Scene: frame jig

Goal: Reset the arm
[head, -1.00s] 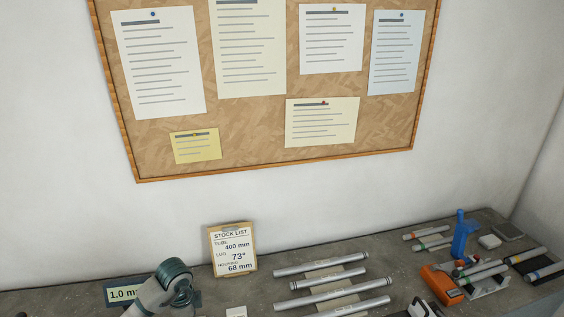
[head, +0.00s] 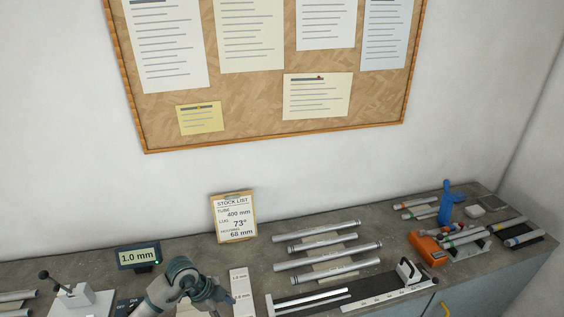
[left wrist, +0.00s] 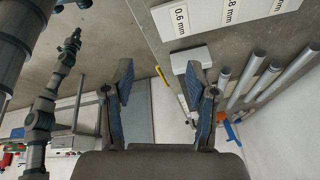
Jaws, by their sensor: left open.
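My left arm rises from the bottom edge of the head view, with grey links and a teal joint; its hand end is partly cut off there. In the left wrist view my left gripper (left wrist: 158,98) has its two blue-padded fingers wide apart with nothing between them. The fingers appear clear of the bench. A slim jointed arm, which looks like my right one, shows at the left of that view; its fingers are too small to judge.
The bench (head: 395,232) holds several metal tubes (head: 318,231), a black-and-white ruled fixture (head: 375,296), a 1.0 mm display (head: 139,257), a stock list (head: 233,217), a label strip (head: 241,290) and an orange tool (head: 427,248). A lever device (head: 80,299) stands at left. A pinboard (head: 270,137) hangs behind.

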